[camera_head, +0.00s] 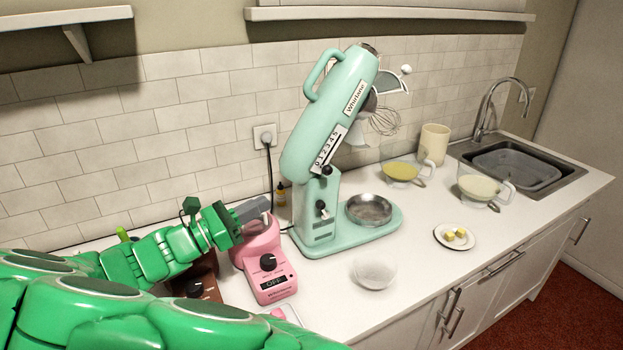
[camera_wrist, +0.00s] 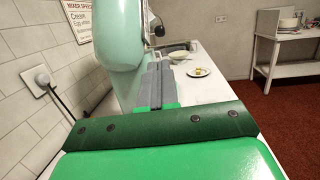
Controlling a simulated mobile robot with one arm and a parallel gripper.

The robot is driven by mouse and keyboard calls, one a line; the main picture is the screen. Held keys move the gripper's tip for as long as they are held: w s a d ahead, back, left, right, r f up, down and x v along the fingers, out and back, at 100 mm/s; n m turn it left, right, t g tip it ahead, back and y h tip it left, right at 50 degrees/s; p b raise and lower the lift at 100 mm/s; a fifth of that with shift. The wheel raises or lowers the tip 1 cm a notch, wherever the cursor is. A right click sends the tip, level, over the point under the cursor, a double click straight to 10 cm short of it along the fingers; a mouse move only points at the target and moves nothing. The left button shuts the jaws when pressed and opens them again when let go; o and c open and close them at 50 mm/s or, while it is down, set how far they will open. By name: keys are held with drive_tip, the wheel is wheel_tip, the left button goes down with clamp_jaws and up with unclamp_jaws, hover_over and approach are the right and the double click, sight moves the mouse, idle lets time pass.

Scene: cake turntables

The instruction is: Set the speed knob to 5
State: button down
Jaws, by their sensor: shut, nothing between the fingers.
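The mint stand mixer (camera_head: 330,115) has its head tilted up. Its label strip (camera_head: 325,148) reads 0 to 5 going upward. A black speed knob (camera_head: 327,170) sits at the lower end of the strip, near 0. Another black knob (camera_head: 321,205) is on the column below. My gripper (camera_head: 266,203) is shut and empty, left of the mixer column and above the pink appliance, apart from both knobs. In the wrist view my gripper (camera_wrist: 160,68) points along the mint mixer body (camera_wrist: 105,40); no knob shows there.
The pink appliance (camera_head: 268,275) has a dial and an "OFF" display. A brown appliance (camera_head: 197,285) is partly behind my arm. A plugged cord (camera_head: 268,160) hangs behind. A metal bowl (camera_head: 369,209), a clear bowl (camera_head: 374,271) and a butter plate (camera_head: 455,236) stand to the right.

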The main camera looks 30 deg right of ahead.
idle(0.3)
approach(330, 167)
drive_tip(key=x, duration=0.3)
drive_tip(key=f+x, duration=0.1)
drive_tip(key=x, duration=0.1)
drive_tip(key=shift+w+d, duration=0.1)
drive_tip(key=shift+w, duration=0.2)
idle(0.4)
drive_tip(key=shift+d+r, duration=0.85)
drive_tip(key=shift+r, duration=0.35)
drive_tip(key=shift+d+r, duration=0.8)
drive_tip(key=shift+r, duration=0.35)
drive_tip(key=shift+d+r, duration=0.85)
drive_tip(key=shift+r, duration=0.35)
drive_tip(key=shift+a, duration=0.15)
drive_tip(key=v, duration=1.3)
drive_tip(key=shift+a, duration=0.4)
drive_tip(key=shift+s+d, duration=0.1)
drive_tip(key=shift+s, duration=0.05)
